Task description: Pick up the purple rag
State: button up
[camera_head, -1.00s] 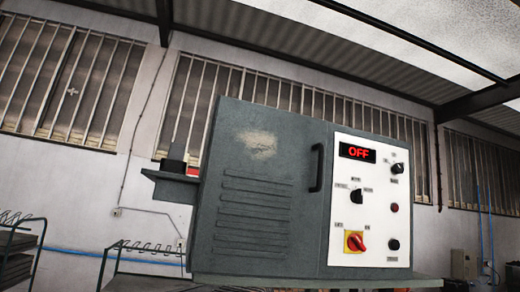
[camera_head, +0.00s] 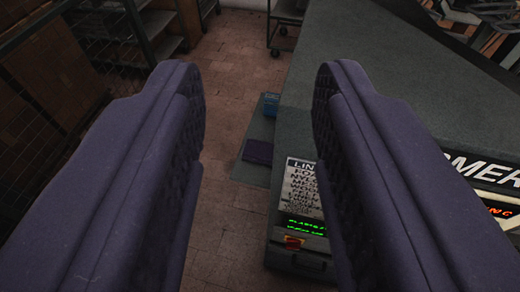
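A grey machine (camera_head: 340,60) with a printed panel, green display and red knob stands on the right, close by the grey-green surface. A blue box (camera_head: 270,104) sits behind the rag. Shelves (camera_head: 140,30) stand at upper left. Brick floor (camera_head: 235,65) is clear between.

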aim_at(258, 151)
jog(key=i+j+z, duration=0.3)
jog(key=j, duration=0.15)
jog(key=i+j+z, duration=0.55)
jog(key=i+j, duration=0.15)
jog(key=j, duration=0.15)
jog(key=i+j+z, duration=0.25)
jog(key=j, duration=0.25)
